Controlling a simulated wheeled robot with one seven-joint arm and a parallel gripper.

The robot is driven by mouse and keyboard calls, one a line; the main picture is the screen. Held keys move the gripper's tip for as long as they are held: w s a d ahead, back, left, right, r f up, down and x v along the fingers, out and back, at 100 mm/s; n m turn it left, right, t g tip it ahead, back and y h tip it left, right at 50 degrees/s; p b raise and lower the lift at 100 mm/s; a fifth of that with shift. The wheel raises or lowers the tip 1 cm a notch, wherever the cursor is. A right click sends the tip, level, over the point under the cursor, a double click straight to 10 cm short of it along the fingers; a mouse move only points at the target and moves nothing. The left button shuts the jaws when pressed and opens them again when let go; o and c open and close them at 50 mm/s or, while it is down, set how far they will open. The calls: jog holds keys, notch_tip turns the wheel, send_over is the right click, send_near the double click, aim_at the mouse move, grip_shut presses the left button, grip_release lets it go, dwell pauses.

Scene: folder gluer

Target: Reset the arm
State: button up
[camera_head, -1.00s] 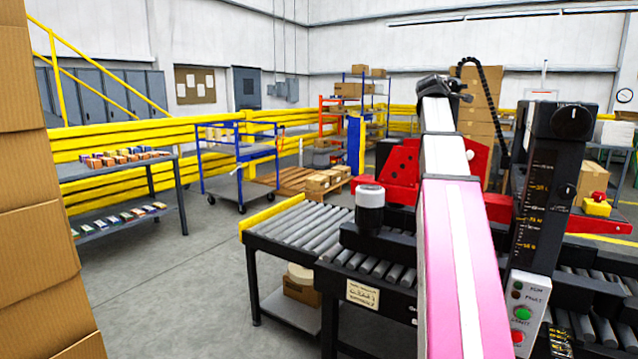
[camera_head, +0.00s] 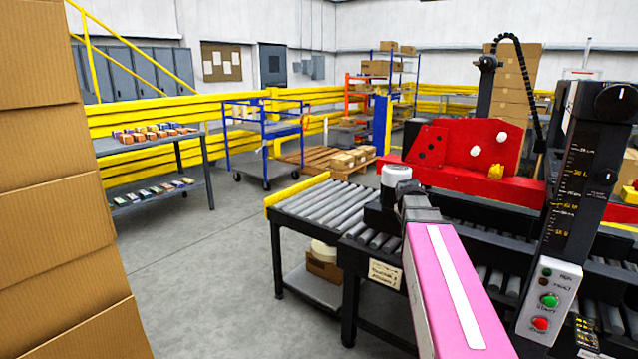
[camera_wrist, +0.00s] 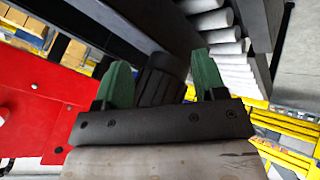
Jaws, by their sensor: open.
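My arm (camera_head: 450,290), with a pink link and a white stripe, reaches up from the bottom of the head view towards the conveyor. It is bent low, and its dark far end (camera_head: 418,207) overlaps the black machine frame in the picture. My gripper is not clearly visible there. In the wrist view my gripper (camera_wrist: 160,72) shows two green fingers spread apart, with nothing held. A dark ribbed cylinder (camera_wrist: 160,80) shows between them; I cannot tell how far off it is.
The roller conveyor (camera_head: 318,205) and red machine part (camera_head: 455,150) lie ahead. A black control column (camera_head: 580,190) stands close at right. Stacked cartons (camera_head: 45,200) stand close at left. A blue cart (camera_head: 262,145) and shelf table (camera_head: 150,150) stand behind open floor (camera_head: 210,260).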

jog(key=s+a+f+m+g+y, duration=0.1)
jog(key=s+a+f+g, duration=0.1)
jog(key=s+a+f, duration=0.2)
jog(key=s+a+f+m+g+y, duration=0.1)
jog(key=s+a+f, duration=0.4)
jog(key=s+f, duration=0.5)
jog(key=s+a+f+m+g+y, duration=0.1)
jog(key=s+a+f+m+g, duration=0.1)
jog(key=s+f, duration=0.5)
notch_tip(320, 180, down, 3)
jog(key=a+g, duration=0.1)
jog(key=a, duration=0.1)
jog(key=shift+s+a+m+g, duration=0.3)
jog(key=shift+s+g, duration=0.1)
